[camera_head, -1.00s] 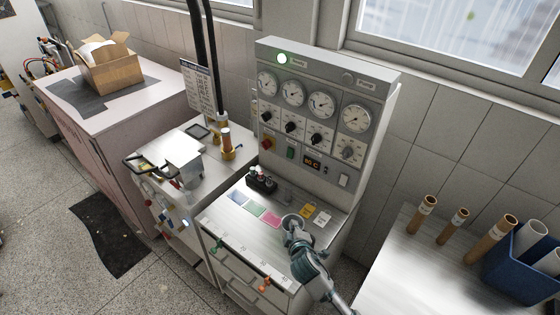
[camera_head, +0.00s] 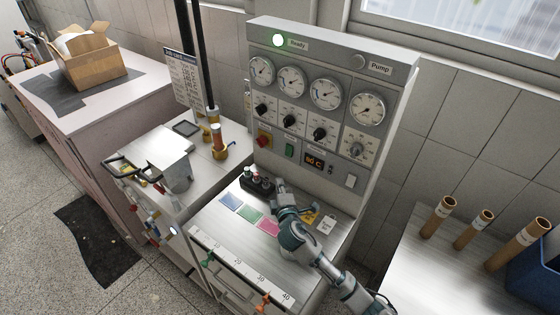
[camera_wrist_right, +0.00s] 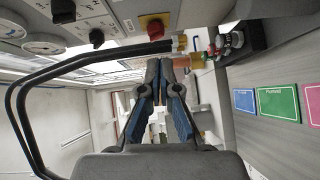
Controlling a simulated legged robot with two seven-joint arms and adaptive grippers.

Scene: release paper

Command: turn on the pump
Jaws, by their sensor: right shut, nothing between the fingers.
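The control panel (camera_head: 310,110) stands upright behind the metal worktop (camera_head: 238,245). Below the gauges are black knobs, a red knob (camera_head: 264,137), a green switch (camera_head: 290,150), an orange display (camera_head: 314,160) and a white switch (camera_head: 350,181). None is labelled legibly as the pump switch. My right gripper (camera_head: 279,186) is shut and empty, low in front of the panel beside a small black button box (camera_head: 256,183). The wrist view shows its closed fingers (camera_wrist_right: 160,68) and the red knob (camera_wrist_right: 155,28).
Coloured cards, including a blue one (camera_head: 231,201), lie on the worktop. A side bench with a metal box (camera_head: 171,165) stands left. Brown tubes (camera_head: 440,216) and a blue bin (camera_head: 537,277) are at the right. Open air lies between gripper and panel face.

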